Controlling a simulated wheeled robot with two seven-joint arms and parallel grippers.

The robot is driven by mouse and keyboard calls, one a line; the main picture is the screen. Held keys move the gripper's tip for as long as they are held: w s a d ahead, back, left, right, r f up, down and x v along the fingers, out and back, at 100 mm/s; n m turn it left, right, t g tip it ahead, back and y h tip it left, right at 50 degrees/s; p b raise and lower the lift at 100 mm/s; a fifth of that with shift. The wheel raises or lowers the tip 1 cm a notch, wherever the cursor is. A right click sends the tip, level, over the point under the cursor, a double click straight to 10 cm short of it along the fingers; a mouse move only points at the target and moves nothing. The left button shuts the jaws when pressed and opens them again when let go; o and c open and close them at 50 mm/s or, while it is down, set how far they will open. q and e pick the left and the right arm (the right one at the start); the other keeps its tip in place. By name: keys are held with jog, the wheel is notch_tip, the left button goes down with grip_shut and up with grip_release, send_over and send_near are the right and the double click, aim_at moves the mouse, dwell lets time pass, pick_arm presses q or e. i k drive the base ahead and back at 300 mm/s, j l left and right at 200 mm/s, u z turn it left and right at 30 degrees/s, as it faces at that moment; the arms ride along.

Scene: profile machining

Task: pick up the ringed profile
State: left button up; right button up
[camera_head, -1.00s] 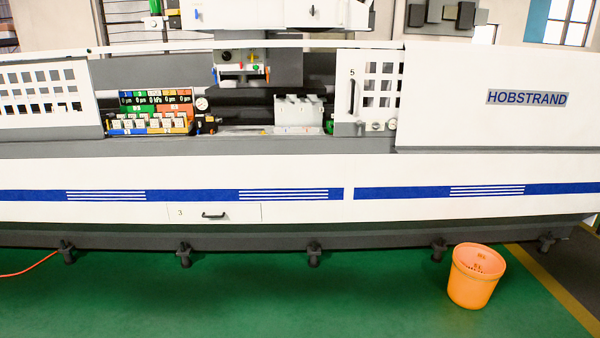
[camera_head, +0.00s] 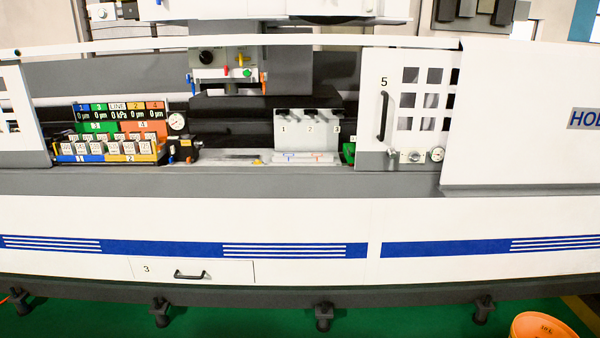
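I cannot make out a ringed profile for certain. A white rack (camera_head: 306,130) marked 1, 2, 3 stands inside the machine's open bay, with dark parts (camera_head: 310,112) along its top. Small red and blue marks show at its foot. Left of it, a display block (camera_head: 120,113) with coloured numbered labels stands above a row of several small white tagged pieces (camera_head: 110,144) in a coloured holder. Neither of my grippers is in view.
The long white machine (camera_head: 300,220) spans the view. A door (camera_head: 381,118) marked 5 stands right of the bay, and a drawer (camera_head: 191,273) marked 3 is in the front panel. An orange bucket (camera_head: 543,326) stands on the green floor at lower right.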

aim_at(276, 156)
jog(key=i, duration=0.7)
jog(key=i+j+z, duration=0.2)
jog(key=j, duration=0.15)
jog(key=i+j+z, duration=0.2)
jog(key=j, duration=0.15)
jog(key=i+j+z, duration=0.2)
jog(key=j, duration=0.25)
